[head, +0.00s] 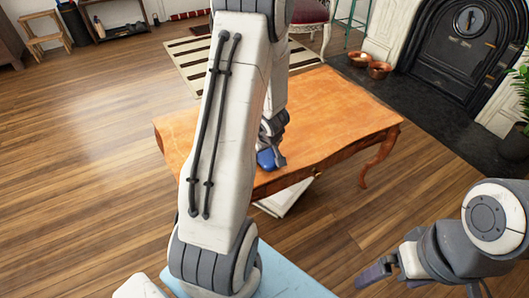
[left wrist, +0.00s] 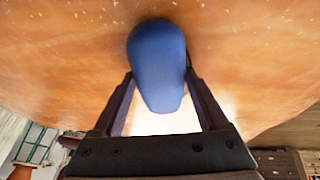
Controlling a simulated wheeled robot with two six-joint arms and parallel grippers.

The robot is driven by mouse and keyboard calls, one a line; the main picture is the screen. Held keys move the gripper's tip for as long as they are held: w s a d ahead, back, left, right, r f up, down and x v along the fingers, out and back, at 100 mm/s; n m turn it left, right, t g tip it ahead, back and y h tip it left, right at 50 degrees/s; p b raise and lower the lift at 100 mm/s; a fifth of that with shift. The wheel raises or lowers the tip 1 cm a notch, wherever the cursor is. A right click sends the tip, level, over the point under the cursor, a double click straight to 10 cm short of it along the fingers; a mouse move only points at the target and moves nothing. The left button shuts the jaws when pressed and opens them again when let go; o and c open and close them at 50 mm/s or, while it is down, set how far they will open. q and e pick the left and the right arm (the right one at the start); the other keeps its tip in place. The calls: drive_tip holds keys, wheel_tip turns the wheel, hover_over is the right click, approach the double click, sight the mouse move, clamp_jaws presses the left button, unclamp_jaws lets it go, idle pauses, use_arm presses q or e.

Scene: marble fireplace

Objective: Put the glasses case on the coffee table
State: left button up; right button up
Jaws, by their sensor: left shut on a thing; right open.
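The blue glasses case (head: 266,159) is in my left gripper (head: 271,152), at the near side of the wooden coffee table (head: 335,110). In the left wrist view the case (left wrist: 157,62) sits between the two dark fingers of my left gripper (left wrist: 160,85), which is shut on it. The orange-brown tabletop (left wrist: 60,60) fills most of the view behind the case. I cannot tell whether the case touches the tabletop. My left arm hides part of the table and case. My right gripper (head: 375,275) is open and empty at the lower right, away from the table.
The tabletop is bare right of my left arm. A white object (head: 285,198) shows under the table's near edge. Two copper bowls (head: 379,70) stand by the black fireplace (head: 465,40). A striped rug (head: 190,55) and a chair (head: 308,12) lie behind. Wooden floor is open left.

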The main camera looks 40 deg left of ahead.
use_arm(q)
drive_tip(key=o, duration=1.5)
drive_tip(key=shift+r+p, duration=0.3)
drive_tip(key=shift+p, duration=0.1)
drive_tip(key=p+v, duration=0.8)
drive_tip(key=v, duration=0.3)
drive_tip(key=shift+s+d+r, duration=0.1)
drive_tip(key=shift+d+r, duration=0.05)
drive_tip(key=shift+r, duration=0.15)
drive_tip(key=shift+f, duration=0.1)
